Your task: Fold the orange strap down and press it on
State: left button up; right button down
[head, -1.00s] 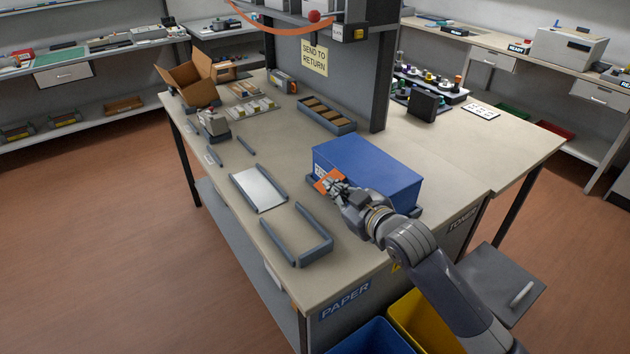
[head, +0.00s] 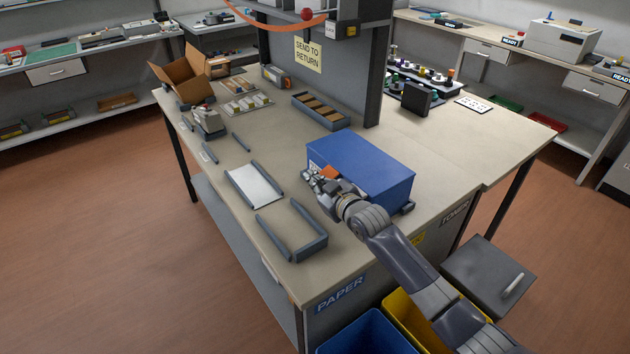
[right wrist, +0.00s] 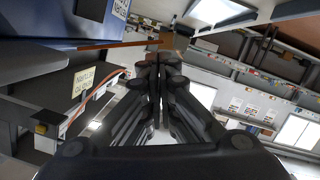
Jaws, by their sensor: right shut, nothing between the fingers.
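In the right wrist view the strap (right wrist: 115,44) is a thin orange strip, seen nearly edge-on beside the blue box (right wrist: 50,30). My right gripper is shut and empty, its fingers together (right wrist: 160,68), in front of the box's left face. I cannot tell whether it touches the strap or box. My left gripper is out of view.
A grey U-shaped frame (head: 312,245) and a white plate between grey rails (head: 255,187) lie left of the box. A tray with brown pieces (head: 320,112) stands behind. An upright panel with a sign (head: 308,54) rises beyond. Bare bench lies between.

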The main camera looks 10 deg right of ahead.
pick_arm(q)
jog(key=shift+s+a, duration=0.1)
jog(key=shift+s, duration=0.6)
pick_arm(e)
jog(key=shift+f, duration=0.15)
